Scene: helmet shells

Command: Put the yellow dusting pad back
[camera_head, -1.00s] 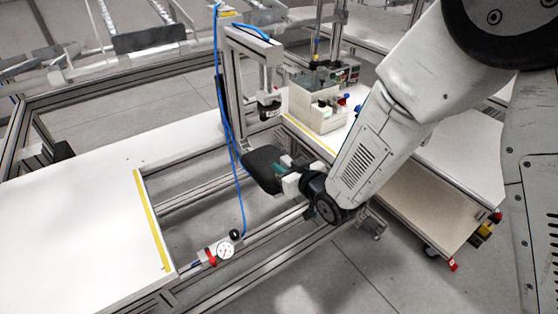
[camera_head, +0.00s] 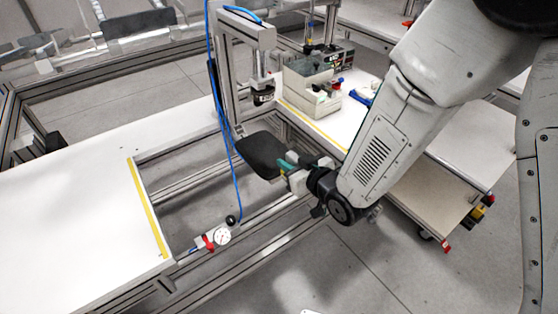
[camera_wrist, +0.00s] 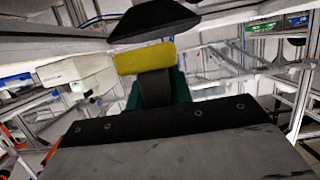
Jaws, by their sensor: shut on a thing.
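The yellow dusting pad (camera_wrist: 146,58) sits at the end of my gripper (camera_wrist: 157,88) in the wrist view, on a dark handle-like piece between teal fingers. My gripper is shut on it. The dark piece also shows just beyond the pad in the wrist view (camera_wrist: 152,18). I cannot tell whether the pad touches it.
A press-like post (camera_head: 233,75) with a blue hose stands behind the dark piece. A beige compartment box (camera_head: 312,92) is on the right-hand table.

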